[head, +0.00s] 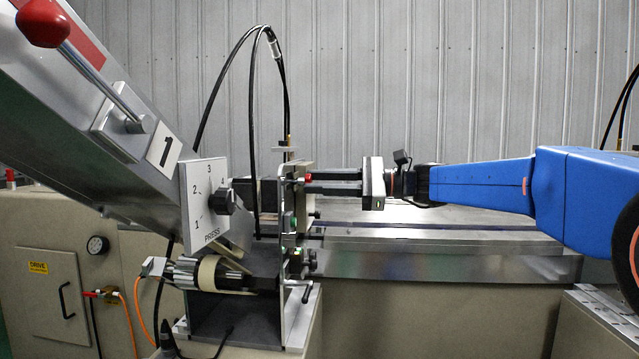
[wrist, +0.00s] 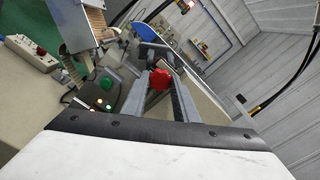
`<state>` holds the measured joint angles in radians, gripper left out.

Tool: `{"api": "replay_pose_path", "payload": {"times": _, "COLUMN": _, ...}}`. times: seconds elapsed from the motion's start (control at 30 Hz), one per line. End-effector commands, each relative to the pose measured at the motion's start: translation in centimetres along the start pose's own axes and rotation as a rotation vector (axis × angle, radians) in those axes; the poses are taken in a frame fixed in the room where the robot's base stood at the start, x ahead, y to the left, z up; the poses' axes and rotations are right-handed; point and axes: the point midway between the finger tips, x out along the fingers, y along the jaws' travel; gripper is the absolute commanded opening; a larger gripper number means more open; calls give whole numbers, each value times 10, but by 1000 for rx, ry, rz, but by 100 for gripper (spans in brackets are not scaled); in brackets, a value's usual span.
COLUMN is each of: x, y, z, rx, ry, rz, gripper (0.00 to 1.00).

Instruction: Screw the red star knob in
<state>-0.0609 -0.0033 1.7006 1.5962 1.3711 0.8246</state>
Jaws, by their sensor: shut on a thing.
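The red star knob (wrist: 160,79) shows between the two fingers of my gripper (wrist: 163,82) in the wrist view. In the head view the red knob (head: 307,178) is a small red spot at the right face of the upright metal plate (head: 289,215). My gripper (head: 312,182) comes in level from the right, and its fingertips are at the knob. It is shut on the knob. The knob's thread and its hole are hidden, so I cannot tell how deep it sits.
A black dial (head: 221,201) on a numbered panel and a sloping metal chute (head: 90,120) stand at left. Black cables (head: 252,120) arch above. Space above my gripper is clear.

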Motion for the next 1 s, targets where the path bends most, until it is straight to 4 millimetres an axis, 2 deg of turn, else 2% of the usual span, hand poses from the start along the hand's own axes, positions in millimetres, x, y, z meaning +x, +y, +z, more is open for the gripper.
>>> {"api": "replay_pose_path", "payload": {"times": 0.03, "x": 0, "y": 2, "z": -3, "rx": 3, "ry": 3, "rz": 4, "gripper": 5}}
{"api": "replay_pose_path", "payload": {"times": 0.07, "x": 0, "y": 2, "z": -3, "rx": 3, "ry": 3, "rz": 4, "gripper": 34}}
{"api": "replay_pose_path", "payload": {"times": 0.1, "x": 0, "y": 2, "z": -3, "rx": 3, "ry": 3, "rz": 4, "gripper": 39}}
{"api": "replay_pose_path", "payload": {"times": 0.47, "x": 0, "y": 1, "z": -1, "rx": -46, "ry": 1, "rz": 2, "gripper": 39}}
{"api": "replay_pose_path", "payload": {"times": 1.0, "x": 0, "y": 1, "z": -1, "rx": -576, "ry": 0, "rz": 0, "gripper": 39}}
